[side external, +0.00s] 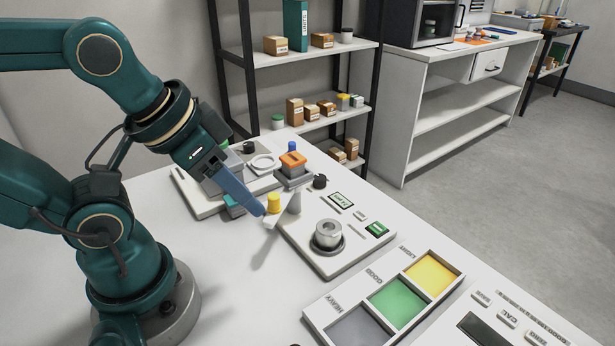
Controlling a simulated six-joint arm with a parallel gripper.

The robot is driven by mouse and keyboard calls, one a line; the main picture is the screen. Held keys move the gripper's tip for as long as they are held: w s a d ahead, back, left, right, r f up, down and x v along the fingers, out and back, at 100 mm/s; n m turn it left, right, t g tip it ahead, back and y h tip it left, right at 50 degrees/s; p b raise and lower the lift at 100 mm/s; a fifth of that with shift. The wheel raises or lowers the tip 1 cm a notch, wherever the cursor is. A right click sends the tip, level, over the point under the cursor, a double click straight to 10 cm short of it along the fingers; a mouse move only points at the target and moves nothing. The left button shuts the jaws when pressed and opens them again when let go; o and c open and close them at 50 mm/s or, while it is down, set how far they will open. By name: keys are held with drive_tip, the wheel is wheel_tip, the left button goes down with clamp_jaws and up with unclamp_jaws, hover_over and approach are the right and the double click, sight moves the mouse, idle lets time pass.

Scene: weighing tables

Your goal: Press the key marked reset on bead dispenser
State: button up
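The bead dispenser (345,262) appears to be the white panel in the middle of the table. It carries an orange-topped hopper (293,162), a black knob (320,181), a small display (340,200) and a metal cup (328,235). A small pale key (361,215) and a green key (377,228) sit near its right edge; their lettering is too small to read. My gripper (262,211) points down and right, with its blue fingertips left of the panel, beside a yellow cylinder (274,202). Its fingers overlap in this view, so their gap is hidden.
A sorting tray (312,312) with grey, green and yellow compartments stands in front of the dispenser. A keyed device (500,318) is at lower right. Another white device (195,205) lies behind my gripper. Shelves (270,58) with small boxes stand behind the table.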

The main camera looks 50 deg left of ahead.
clamp_jaws()
idle(1.4)
